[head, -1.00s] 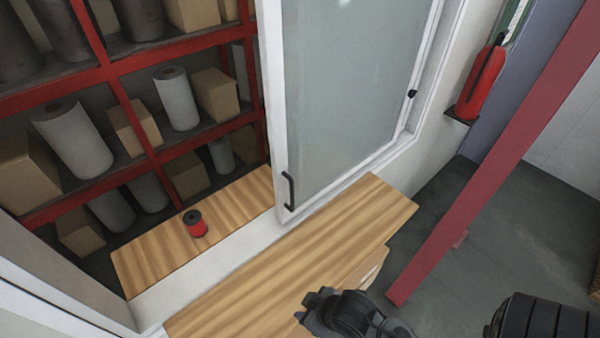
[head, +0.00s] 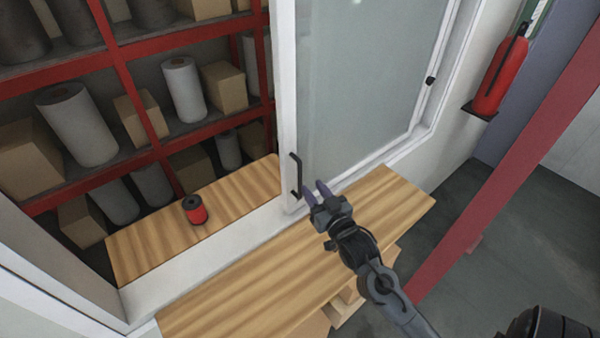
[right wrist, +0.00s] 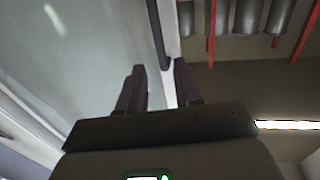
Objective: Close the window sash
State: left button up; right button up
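The window sash (head: 365,85) is a white-framed glass pane on the right side of the opening, with the left part of the opening uncovered. Its black handle (head: 296,175) is upright on the sash's left edge, near the bottom. My right gripper (head: 318,191) is just right of the handle's lower end, apart from it in the picture. In the right wrist view its two fingers (right wrist: 159,85) are spread with nothing between them, and the dark handle (right wrist: 159,35) shows ahead of them. My left gripper is not in view.
A wooden sill (head: 290,265) runs below the window. A red and black spool (head: 194,209) stands on the wooden ledge (head: 145,240) beyond the opening. Shelves with boxes and rolls lie behind it. A red post (head: 510,160) and a fire extinguisher (head: 500,75) are at right.

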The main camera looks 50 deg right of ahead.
aim_at(301, 173)
jog(key=p+x, duration=0.1)
jog(key=x, duration=0.7)
jog(key=shift+w+p, duration=0.25)
jog(key=shift+p, duration=0.05)
jog(key=shift+c, duration=0.3)
grip_shut()
